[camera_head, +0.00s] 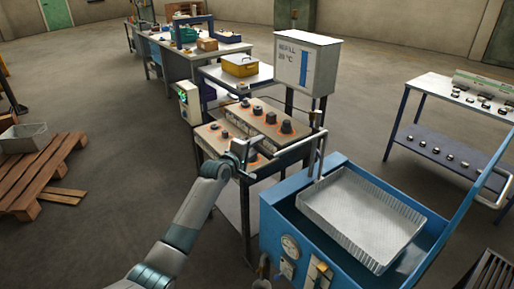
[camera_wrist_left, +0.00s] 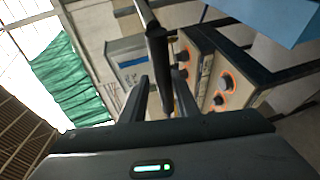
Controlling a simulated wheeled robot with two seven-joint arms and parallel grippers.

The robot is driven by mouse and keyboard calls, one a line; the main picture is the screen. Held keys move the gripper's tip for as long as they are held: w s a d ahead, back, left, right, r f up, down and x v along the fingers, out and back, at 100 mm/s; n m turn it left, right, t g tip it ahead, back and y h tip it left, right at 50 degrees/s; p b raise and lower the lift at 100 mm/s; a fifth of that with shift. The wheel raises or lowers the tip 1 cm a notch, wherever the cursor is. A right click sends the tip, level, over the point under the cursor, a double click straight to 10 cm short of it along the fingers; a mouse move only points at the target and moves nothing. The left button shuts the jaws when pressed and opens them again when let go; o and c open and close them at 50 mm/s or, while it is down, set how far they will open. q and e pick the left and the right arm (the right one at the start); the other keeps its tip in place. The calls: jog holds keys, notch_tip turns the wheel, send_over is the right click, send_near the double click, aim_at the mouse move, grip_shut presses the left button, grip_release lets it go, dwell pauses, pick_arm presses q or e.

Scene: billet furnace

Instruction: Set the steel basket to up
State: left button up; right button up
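The steel basket (camera_head: 362,217) is a shallow, pale mesh tray. It sits at the top of the blue tank (camera_head: 277,222), tilted in the picture, with its inside empty. A grey bent bar (camera_head: 322,150) rises at its far left corner, and a lever reaches left from there towards my left gripper (camera_head: 246,156). In the left wrist view a dark bar with a thicker grip (camera_wrist_left: 160,62) runs between the fingers of my left gripper (camera_wrist_left: 159,76). The fingers flank it closely; I cannot tell whether they pinch it. My right gripper is not in view.
A bench with dark parts on pale blocks (camera_head: 265,118) stands behind my left gripper. A blue-framed shelf (camera_head: 440,92) stands right, a wooden pallet (camera_head: 40,170) far left. The floor between is open.

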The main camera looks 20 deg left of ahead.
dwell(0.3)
pick_arm(q)
jog(key=shift+s, duration=0.15)
jog(key=shift+s+a+f, duration=0.1)
jog(key=shift+s, duration=0.35)
jog(key=b+v, duration=0.4)
jog(key=v, duration=1.2)
jog(key=shift+s, duration=0.1)
